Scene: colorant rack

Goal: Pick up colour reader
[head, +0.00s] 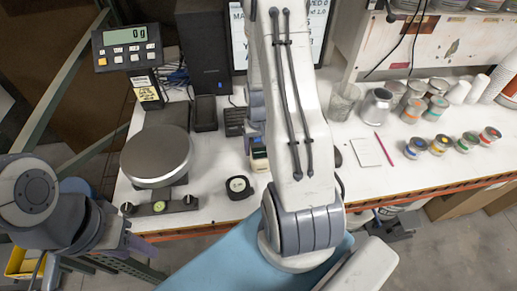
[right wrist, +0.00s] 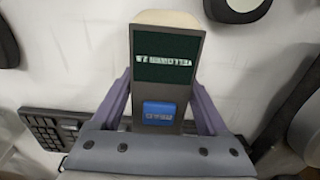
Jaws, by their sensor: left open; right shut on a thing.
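The colour reader (right wrist: 166,58) is a grey handheld device with a cream end, a dark green lettered screen and a blue button. In the right wrist view my right gripper (right wrist: 157,90) has its purple fingers closed on both sides of it. In the head view the reader (head: 259,157) shows partly beside my right arm, over the white bench; I cannot tell whether it touches the bench. My right gripper is mostly hidden there by my own arm. My left gripper (head: 105,232) is open at the lower left, in front of the bench edge, away from the reader.
A scale with a round plate (head: 157,156) stands left on the bench (head: 215,206). A black tape measure (head: 239,187) lies near the reader. A keypad (right wrist: 55,128) is close by. Several small paint jars (head: 440,145), a notepad (head: 366,152) and a red pen (head: 384,149) lie right.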

